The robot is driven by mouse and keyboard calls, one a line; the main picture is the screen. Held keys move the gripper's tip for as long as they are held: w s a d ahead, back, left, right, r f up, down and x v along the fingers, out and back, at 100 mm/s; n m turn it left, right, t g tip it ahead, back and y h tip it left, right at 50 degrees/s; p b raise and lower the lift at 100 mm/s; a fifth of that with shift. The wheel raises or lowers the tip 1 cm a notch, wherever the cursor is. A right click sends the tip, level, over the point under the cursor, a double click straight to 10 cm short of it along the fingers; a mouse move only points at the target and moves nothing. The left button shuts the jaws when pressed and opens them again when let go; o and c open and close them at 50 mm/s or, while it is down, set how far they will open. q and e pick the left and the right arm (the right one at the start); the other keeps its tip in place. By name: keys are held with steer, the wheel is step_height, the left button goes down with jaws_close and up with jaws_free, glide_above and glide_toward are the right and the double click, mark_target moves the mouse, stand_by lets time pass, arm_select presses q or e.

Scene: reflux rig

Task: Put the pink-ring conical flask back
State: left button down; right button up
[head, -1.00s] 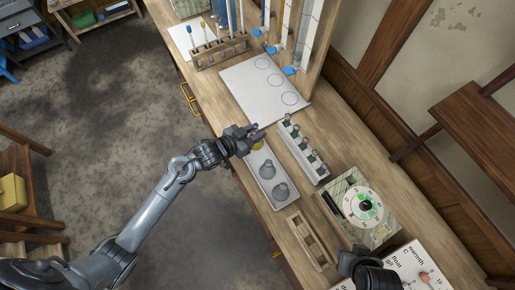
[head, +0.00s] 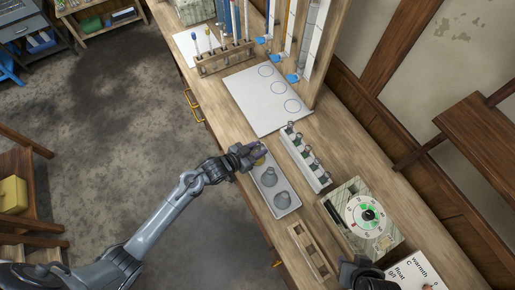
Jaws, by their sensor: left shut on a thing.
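My left gripper (head: 258,155) is at the far end of the pale grey tray (head: 288,211) on the bench. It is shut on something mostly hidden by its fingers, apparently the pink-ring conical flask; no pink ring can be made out. A small yellow patch shows at the fingers. Two grey conical flasks stand upright in the tray, one in the middle (head: 268,178) and one at the near end (head: 282,199). I cannot tell whether the held thing touches the tray. Part of my right arm shows at the bottom right; its fingertips are not visible.
A white rack of small bottles (head: 305,158) stands close right of the tray. A wooden rack (head: 311,250) and a dial device (head: 368,215) are nearer. A white sheet with circles (head: 262,101) lies beyond, before a tube rack (head: 225,59).

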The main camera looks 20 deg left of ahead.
arm_select(q)
steer(key=shift+f, duration=0.1)
steer(key=c, duration=0.8)
jaws_free()
steer(key=shift+s+r, duration=0.1)
steer(key=shift+r, duration=0.1)
steer(key=s+a+r+n+g+y, duration=0.1)
steer(key=s+a+r+g+y, duration=0.1)
steer(key=s, duration=0.6)
steer(key=s+a+r+n+g+y, duration=0.1)
steer(key=s+a+r+g+y, duration=0.1)
steer(key=s, duration=0.7)
steer(key=s+a+r+n+g+y, duration=0.1)
steer(key=s+r+g, duration=0.3)
steer(key=s, duration=0.4)
steer(key=shift+s+a+n+y, duration=0.3)
steer(key=shift+a+n+y, duration=0.1)
steer(key=shift+a+y, duration=0.25)
